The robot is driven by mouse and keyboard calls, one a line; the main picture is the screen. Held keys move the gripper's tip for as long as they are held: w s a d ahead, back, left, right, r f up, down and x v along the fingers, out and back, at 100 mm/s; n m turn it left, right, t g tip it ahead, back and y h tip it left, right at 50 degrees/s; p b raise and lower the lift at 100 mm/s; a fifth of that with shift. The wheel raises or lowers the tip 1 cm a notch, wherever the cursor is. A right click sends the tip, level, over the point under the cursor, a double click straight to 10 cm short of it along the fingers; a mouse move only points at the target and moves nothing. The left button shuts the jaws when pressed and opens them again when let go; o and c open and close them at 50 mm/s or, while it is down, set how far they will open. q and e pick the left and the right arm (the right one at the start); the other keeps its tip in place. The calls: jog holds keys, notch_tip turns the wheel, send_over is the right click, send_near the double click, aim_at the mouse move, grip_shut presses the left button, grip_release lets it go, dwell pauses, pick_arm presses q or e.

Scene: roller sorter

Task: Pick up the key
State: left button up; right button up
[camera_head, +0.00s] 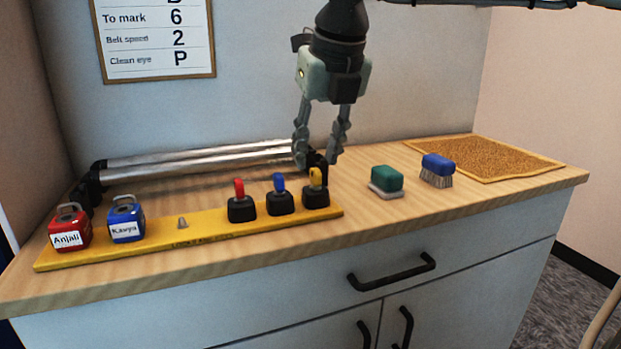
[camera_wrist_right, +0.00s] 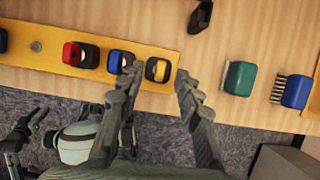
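Three keys stand upright in black holders on a yellow strip (camera_head: 200,238): a red key (camera_head: 239,188), a blue key (camera_head: 279,183) and a yellow key (camera_head: 316,177). They also show from above in the wrist view: red key (camera_wrist_right: 72,54), blue key (camera_wrist_right: 126,60), yellow key (camera_wrist_right: 159,71). My right gripper (camera_head: 317,162) points down above the counter, close to the yellow key in the head view. Its fingers are apart with nothing between them. In the wrist view the yellow key shows between the right gripper's fingers (camera_wrist_right: 155,90).
A red padlock (camera_head: 70,228) labelled Anjali and a blue padlock (camera_head: 125,219) labelled Kavya stand at the strip's left end. Metal rollers (camera_head: 200,160) lie behind. A green eraser-like block (camera_head: 387,179), a blue brush (camera_head: 437,169) and a cork mat (camera_head: 490,155) are at right.

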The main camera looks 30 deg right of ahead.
aim_at(316, 169)
jog(key=x, duration=0.4)
jog(key=shift+s+f, duration=0.15)
jog(key=shift+f, duration=0.05)
jog(key=shift+c, duration=0.3)
grip_shut()
